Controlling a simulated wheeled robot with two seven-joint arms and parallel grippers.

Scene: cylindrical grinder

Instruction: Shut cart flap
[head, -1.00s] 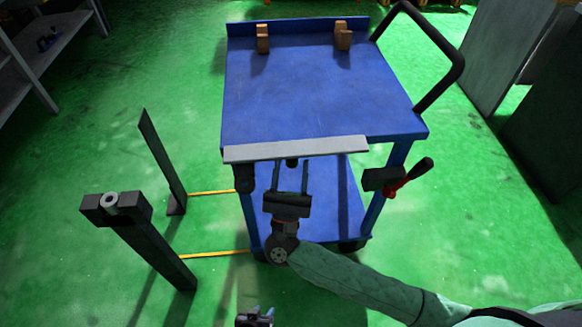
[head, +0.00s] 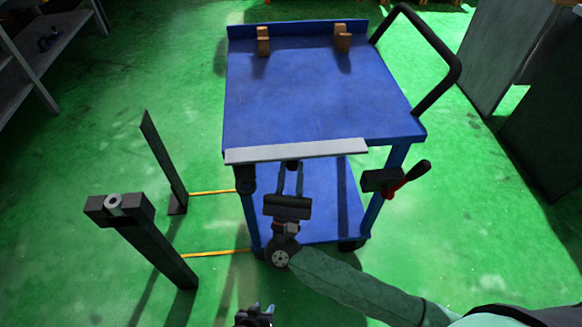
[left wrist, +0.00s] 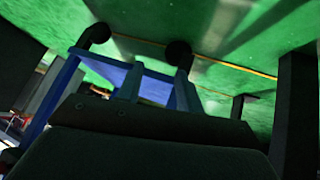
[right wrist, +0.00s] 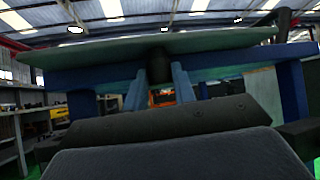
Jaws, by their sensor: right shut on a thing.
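The blue cart (head: 310,95) stands in the middle of the head view. Its flap, a long light grey strip (head: 310,151), lies along the front edge of the cart top. In the right wrist view the flap (right wrist: 90,48) is a broad plate overhead with a dark knob (right wrist: 161,65) below it. My right gripper (head: 290,172) is under the flap, its two fingers shut on the knob. The flap partly hides the knob and fingertips in the head view. My left gripper (head: 256,315) is low at the bottom edge, away from the flap; its jaws are unclear.
A dark block with a red-and-black lever (head: 396,181) sits at the cart's front right. Two dark posts (head: 160,250) (head: 163,165) stand left of the cart near yellow floor lines. Two brown blocks (head: 263,42) (head: 342,39) are at the top's rear. Green floor is open around.

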